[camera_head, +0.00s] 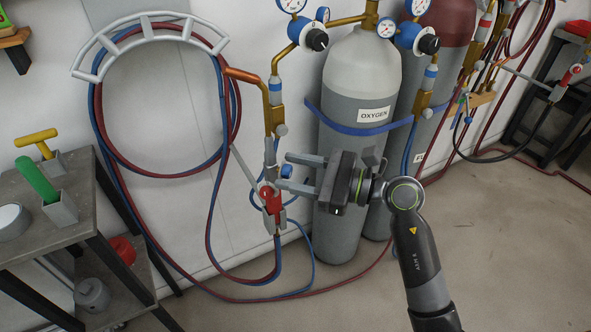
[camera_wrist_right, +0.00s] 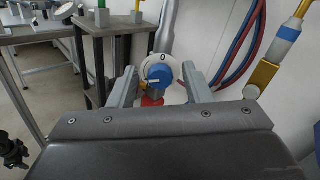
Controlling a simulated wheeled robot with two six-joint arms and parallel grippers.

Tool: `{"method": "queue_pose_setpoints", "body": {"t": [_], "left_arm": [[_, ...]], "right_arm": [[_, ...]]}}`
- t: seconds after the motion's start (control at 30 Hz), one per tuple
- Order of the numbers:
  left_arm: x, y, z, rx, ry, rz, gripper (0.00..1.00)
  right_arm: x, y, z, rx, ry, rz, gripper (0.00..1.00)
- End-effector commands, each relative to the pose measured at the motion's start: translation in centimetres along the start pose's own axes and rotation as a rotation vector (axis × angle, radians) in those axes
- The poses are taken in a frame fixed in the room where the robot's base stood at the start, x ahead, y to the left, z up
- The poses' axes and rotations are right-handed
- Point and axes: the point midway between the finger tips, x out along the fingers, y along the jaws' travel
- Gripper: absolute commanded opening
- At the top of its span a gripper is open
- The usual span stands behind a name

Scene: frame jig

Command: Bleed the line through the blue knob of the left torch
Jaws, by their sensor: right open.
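The left torch (camera_head: 271,203) hangs upright by the wall, left of the grey oxygen cylinder, with a red part low on its body. Its blue knob (camera_head: 287,171) faces right, toward my right gripper (camera_head: 283,172). In the right wrist view the blue knob (camera_wrist_right: 157,72) sits in front of a white dial marked 0, with a white line on the knob. My right gripper is open. Its two fingers stand on either side of the knob, with visible gaps in the wrist view. My left gripper is not in view.
The oxygen cylinder (camera_head: 358,190), held by a blue strap, stands close beside my right gripper. Red and blue hoses loop from a white rack (camera_head: 150,28) down to the floor. A grey table (camera_head: 75,225) stands left. Another torch (camera_head: 562,85) is at far right. The right floor is clear.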

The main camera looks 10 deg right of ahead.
Motion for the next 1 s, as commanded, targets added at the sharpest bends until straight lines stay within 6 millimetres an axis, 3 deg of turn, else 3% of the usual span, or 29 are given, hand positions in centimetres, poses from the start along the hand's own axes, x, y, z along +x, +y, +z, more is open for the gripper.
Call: {"method": "queue_pose_setpoints", "body": {"t": [0.2,0.57,1.0], "left_arm": [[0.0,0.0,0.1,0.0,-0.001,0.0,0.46],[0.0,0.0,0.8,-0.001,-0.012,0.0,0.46],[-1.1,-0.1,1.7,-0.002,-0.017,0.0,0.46]], "right_arm": [[0.0,0.0,0.0,0.0,0.0,0.0,0.45],[0.0,0.0,0.0,0.0,0.0,0.0,0.01],[0.0,-0.1,0.3,0.128,-0.001,0.001,0.01]]}}
